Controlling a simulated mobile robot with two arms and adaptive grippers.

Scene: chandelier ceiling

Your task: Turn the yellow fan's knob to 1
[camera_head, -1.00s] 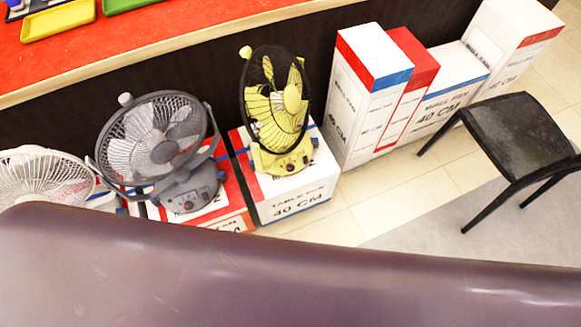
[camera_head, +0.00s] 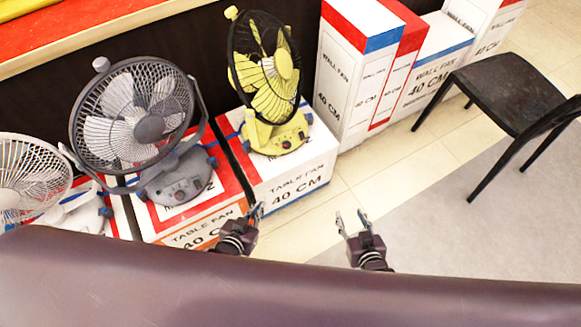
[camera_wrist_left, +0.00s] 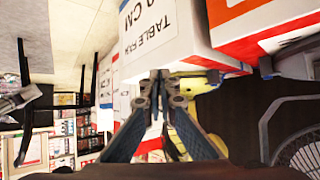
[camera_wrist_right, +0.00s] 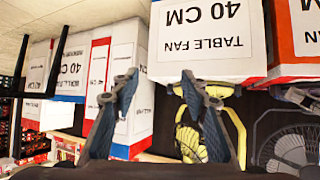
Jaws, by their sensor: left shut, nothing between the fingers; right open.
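The yellow fan (camera_head: 268,75) stands on a white "TABLE FAN 40 CM" box (camera_head: 300,178) in the head view. Its yellow base (camera_head: 276,136) faces me, with small dark controls (camera_head: 283,140) on the front; their setting is too small to read. My left gripper (camera_head: 257,212) is shut and empty, in front of the box's lower left. My right gripper (camera_head: 352,220) is open and empty, over the floor to the right of the box. In the right wrist view the yellow fan (camera_wrist_right: 190,140) shows beyond the right fingers. In the left wrist view the fingers mostly hide it.
A grey fan (camera_head: 140,120) on a box stands left of the yellow one, and a white fan (camera_head: 30,180) farther left. Tall fan boxes (camera_head: 350,75) stand to the right. A black chair (camera_head: 508,92) is at the right. The floor (camera_head: 400,185) between is clear.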

